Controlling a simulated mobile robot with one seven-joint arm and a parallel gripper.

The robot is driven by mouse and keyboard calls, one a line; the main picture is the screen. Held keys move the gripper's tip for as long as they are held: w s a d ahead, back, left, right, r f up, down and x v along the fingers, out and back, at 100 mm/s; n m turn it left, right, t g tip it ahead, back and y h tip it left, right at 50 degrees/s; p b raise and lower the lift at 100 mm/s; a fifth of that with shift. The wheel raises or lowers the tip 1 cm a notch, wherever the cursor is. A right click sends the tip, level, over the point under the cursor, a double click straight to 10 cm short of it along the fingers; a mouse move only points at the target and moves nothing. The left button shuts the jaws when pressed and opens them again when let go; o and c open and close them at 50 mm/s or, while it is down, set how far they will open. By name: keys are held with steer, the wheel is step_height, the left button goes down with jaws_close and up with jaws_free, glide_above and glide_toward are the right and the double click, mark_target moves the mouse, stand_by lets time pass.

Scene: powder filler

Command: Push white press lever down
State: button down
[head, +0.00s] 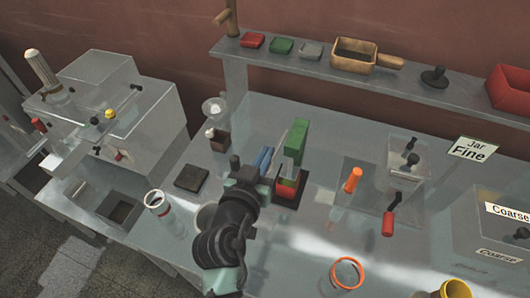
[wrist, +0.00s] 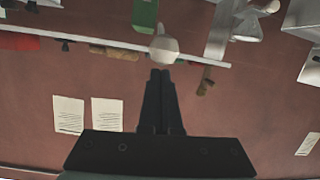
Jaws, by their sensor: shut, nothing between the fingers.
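A rounded white knob (wrist: 164,50), which looks like the end of the white press lever, shows in the wrist view just past my fingertips. I cannot tell whether they touch it. In the head view I cannot make out this knob; my gripper and arm cover that spot. My gripper (wrist: 161,74) is shut and empty, its dark fingers together and aimed at the knob. In the head view my gripper (head: 246,172) is above the table, beside a tall green block (head: 296,140) on a red and dark base. The green block also shows in the wrist view (wrist: 145,14).
An orange-topped tool (head: 352,180) stands to the right. A wall shelf (head: 400,87) holds small blocks and a wooden scoop. A large grey machine (head: 130,110) fills the left.

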steer(key=shift+s+a+f, duration=0.1)
steer(key=shift+s+f, duration=0.05)
steer(key=shift+f, duration=0.1)
steer(key=shift+f+b, duration=0.15)
steer(key=shift+b, duration=0.2)
